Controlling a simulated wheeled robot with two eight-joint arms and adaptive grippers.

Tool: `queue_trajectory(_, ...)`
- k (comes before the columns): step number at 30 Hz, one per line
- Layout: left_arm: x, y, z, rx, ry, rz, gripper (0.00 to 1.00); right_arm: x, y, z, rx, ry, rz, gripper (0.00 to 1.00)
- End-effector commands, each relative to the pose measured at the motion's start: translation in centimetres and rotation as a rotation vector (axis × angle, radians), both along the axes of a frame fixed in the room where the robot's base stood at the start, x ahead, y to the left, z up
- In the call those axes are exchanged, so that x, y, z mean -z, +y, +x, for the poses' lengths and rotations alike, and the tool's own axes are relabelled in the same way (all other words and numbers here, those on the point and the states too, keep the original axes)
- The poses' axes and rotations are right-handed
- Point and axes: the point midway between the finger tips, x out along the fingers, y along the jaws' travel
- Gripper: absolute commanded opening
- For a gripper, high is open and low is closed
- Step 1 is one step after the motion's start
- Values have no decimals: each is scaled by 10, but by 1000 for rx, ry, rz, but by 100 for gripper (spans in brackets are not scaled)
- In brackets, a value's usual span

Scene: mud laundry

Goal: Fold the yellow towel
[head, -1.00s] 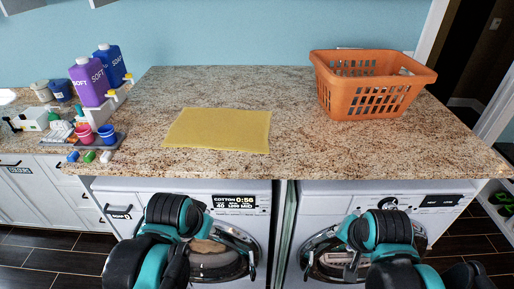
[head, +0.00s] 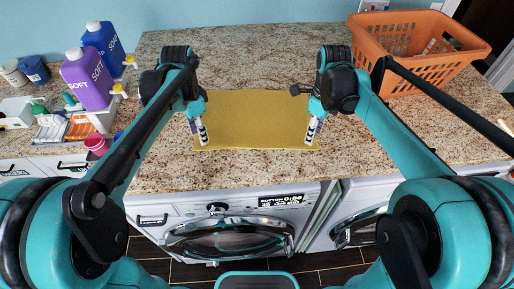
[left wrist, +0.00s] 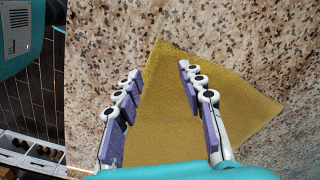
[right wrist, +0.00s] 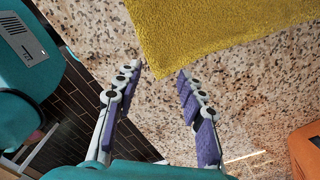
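The yellow towel (head: 256,118) lies flat and spread out on the granite counter. My left gripper (head: 201,137) is over the towel's near left corner, pointing down. In the left wrist view, the towel (left wrist: 165,125) shows between its fingers (left wrist: 156,73), which are apart and hold nothing. My right gripper (head: 312,137) is at the near right corner. In the right wrist view, the towel's corner (right wrist: 190,40) lies just beyond its parted, empty fingers (right wrist: 160,70). Whether either gripper touches the towel cannot be told.
An orange basket (head: 400,45) stands at the back right of the counter. Purple (head: 85,82) and blue (head: 103,45) bottles stand at the left, with small items around them. The counter behind the towel is clear. Washing machines (head: 235,232) stand below the front edge.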

Motion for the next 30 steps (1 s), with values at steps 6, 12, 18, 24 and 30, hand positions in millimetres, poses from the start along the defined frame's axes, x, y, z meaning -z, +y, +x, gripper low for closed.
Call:
queue_trajectory(6, 28, 0, 0, -1, -1, 0, 40, 28, 0, 0, -1, -1, 0, 40)
queue_trajectory(12, 37, 0, 0, -2, -1, 0, 40, 37, 0, 0, -2, -1, 0, 40)
queue_trajectory(18, 36, 0, 0, -2, -1, 0, 40, 36, 0, 0, -2, -1, 0, 40)
queue_trajectory(24, 41, 0, 0, -2, -1, 0, 40, 41, 0, 0, -2, -1, 0, 40)
queue_trajectory(30, 40, 0, 0, -2, -1, 0, 35, 41, 0, 0, -2, -1, 0, 35)
